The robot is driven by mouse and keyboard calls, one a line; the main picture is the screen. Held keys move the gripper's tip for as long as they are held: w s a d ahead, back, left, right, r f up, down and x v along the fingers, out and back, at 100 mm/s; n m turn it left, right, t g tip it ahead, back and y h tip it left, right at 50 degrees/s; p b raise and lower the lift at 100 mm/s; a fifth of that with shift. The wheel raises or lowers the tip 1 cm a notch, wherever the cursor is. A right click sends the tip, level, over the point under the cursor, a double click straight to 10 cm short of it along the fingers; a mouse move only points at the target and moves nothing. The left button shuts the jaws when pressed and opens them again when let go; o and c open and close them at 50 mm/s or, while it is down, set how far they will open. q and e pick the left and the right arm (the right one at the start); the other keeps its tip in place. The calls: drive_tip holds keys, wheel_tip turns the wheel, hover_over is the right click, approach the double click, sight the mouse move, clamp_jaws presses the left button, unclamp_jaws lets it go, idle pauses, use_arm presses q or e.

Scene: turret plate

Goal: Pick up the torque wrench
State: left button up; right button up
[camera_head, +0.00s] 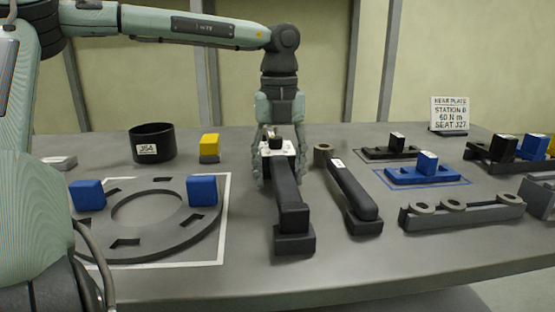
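A long dark tool (287,190), which looks like the torque wrench, lies lengthwise mid-table with its near end on a dark block. Its far end has a white label and a black knob. My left gripper (279,160) points straight down over that far end, with its fingers on either side. I cannot tell whether they press on it. A second long dark tool (350,188), with a round end and a small white label, lies just to the right, apart from the gripper. My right gripper is not in view.
A grey ring plate (130,250) with blue blocks (202,190) lies at left. Behind it stand a black cup (152,143) and a yellow-topped block (209,147). At right are a blue fixture (425,170), a grey holed rack (462,212) and a sign (449,113). The front strip is clear.

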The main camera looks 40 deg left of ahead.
use_arm(q)
drive_tip(key=shift+f, duration=0.1)
drive_tip(key=shift+c, duration=0.3)
clamp_jaws()
drive_tip(key=shift+w, duration=0.1)
